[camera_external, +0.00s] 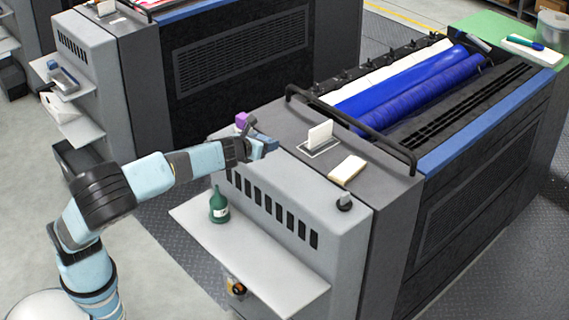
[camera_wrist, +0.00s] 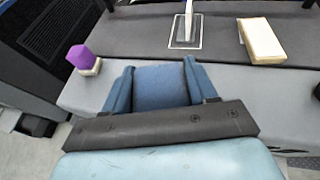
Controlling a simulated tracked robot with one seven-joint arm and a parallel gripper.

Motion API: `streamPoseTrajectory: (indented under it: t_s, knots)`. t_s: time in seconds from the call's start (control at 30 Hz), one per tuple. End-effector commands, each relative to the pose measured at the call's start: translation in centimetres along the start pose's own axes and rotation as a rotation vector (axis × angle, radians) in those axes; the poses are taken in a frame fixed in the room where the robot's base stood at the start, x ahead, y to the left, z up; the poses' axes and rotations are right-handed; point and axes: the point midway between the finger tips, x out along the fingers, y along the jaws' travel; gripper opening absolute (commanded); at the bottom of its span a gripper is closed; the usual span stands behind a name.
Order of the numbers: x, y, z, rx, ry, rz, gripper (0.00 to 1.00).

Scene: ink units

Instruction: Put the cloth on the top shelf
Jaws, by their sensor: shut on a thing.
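My gripper (camera_external: 262,146) is over the near end of the front machine's grey top. In the wrist view, my gripper (camera_wrist: 160,78) is shut on a blue cloth (camera_wrist: 162,88), which fills the space between its two blue fingers. In the external view, the cloth is hard to tell apart from the fingers. A pale shelf (camera_external: 262,268) juts from the machine's near side, below and in front of my gripper. A dark green bottle (camera_external: 219,206) stands upright on this shelf, towards its left end. What lies under the shelf is mostly hidden.
A purple block (camera_external: 242,119) sits on the machine's edge just beyond my gripper. The shelf's right part is clear.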

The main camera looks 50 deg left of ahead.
Motion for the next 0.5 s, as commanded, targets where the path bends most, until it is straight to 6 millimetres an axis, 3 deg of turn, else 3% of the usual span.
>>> streamPoseTrajectory:
  t_s: [0.5]
  knots:
    - [-9.4, -2.5, 2.4, -0.037, 0.000, 0.086, 0.28]
